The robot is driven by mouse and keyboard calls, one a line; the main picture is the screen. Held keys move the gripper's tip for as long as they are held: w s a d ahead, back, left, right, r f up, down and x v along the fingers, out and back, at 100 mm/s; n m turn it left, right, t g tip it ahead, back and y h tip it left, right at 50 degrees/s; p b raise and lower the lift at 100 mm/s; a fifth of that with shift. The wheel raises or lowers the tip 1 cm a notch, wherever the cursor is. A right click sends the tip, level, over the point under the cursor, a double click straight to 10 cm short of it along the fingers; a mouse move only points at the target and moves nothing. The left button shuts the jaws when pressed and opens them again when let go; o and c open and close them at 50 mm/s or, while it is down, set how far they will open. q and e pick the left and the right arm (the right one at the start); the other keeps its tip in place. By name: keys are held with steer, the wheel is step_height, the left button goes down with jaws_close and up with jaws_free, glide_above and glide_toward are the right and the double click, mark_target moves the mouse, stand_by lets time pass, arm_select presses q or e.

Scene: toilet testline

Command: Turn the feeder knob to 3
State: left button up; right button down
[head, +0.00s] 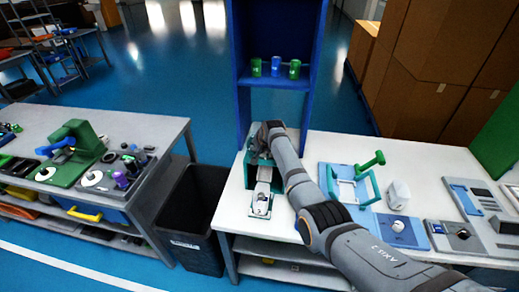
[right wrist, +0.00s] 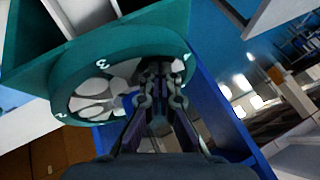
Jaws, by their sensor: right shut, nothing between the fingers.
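The feeder (head: 251,176) is a teal-green unit on the near left of the white table, partly hidden by my right arm. In the right wrist view its round teal dial (right wrist: 120,62) shows a number 3 near the top and another mark at the lower left. A pale lobed knob (right wrist: 93,100) sits inside the dial, with a small blue part partly hidden by the fingers. My right gripper (right wrist: 162,85) is shut and empty, its fingertips over the right part of the dial; contact cannot be told. In the head view it (head: 264,140) is at the feeder's top. My left gripper is out of view.
A blue shelf frame (head: 238,100) with green and blue cans stands behind the feeder. A blue tray with a green handle (head: 372,162) and a white container (head: 399,194) lie to the right. A black bin (head: 192,215) stands between the tables.

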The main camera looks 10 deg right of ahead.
steer(key=shift+w+a, duration=0.1)
steer(key=shift+w, duration=0.2)
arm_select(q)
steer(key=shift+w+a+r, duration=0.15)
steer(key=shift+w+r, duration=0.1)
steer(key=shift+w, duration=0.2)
arm_select(e)
steer(key=shift+w+a, duration=0.25)
steer(key=shift+w, duration=0.2)
arm_select(q)
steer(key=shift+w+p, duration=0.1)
steer(key=shift+p, duration=0.2)
